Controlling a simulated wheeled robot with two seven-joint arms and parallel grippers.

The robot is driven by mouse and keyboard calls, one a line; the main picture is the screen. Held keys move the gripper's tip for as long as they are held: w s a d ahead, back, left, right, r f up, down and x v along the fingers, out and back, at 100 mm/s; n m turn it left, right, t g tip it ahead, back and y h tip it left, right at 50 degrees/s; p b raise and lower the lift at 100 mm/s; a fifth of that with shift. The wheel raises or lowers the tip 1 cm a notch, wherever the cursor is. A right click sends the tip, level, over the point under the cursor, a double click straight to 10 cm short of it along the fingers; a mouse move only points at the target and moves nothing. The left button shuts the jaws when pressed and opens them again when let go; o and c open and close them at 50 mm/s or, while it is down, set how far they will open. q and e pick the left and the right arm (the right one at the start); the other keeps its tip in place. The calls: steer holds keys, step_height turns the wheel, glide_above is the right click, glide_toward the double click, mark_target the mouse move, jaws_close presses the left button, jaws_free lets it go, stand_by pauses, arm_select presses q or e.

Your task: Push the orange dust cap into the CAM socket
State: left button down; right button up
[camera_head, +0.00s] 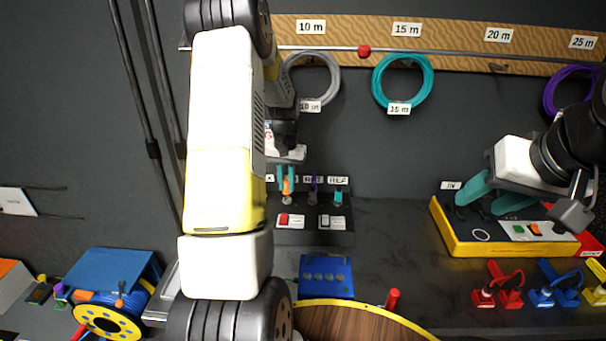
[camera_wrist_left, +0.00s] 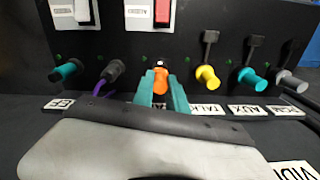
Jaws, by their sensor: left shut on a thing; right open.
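The orange dust cap (camera_wrist_left: 160,80) is between the two teal fingertips of my left gripper (camera_wrist_left: 162,92), at the front of the black panel (camera_wrist_left: 190,50). In the head view the orange cap (camera_head: 287,187) shows small between the fingers of my left gripper (camera_head: 286,180), just above a grey round part. The fingers are shut on the cap. The cap covers the socket behind it, and I cannot tell how deep it sits. The label below is mostly hidden, so CAM is not readable. My right gripper (camera_head: 493,196) is open and empty above a yellow-edged box (camera_head: 458,232).
In the wrist view a teal plug (camera_wrist_left: 68,70) and a dark plug with purple cable (camera_wrist_left: 113,70) are left of the cap. A yellow cap (camera_wrist_left: 208,77) and a teal cap (camera_wrist_left: 252,80) are to the right. A blue box (camera_head: 326,277) stands below the panel.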

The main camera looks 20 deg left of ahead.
mark_target(286, 181)
arm_select(q)
steer(key=shift+f, duration=1.1)
steer(key=c, duration=1.3)
jaws_free()
steer(key=shift+o, duration=0.2)
step_height(286, 181, up, 8)
steer(key=shift+f, duration=0.15)
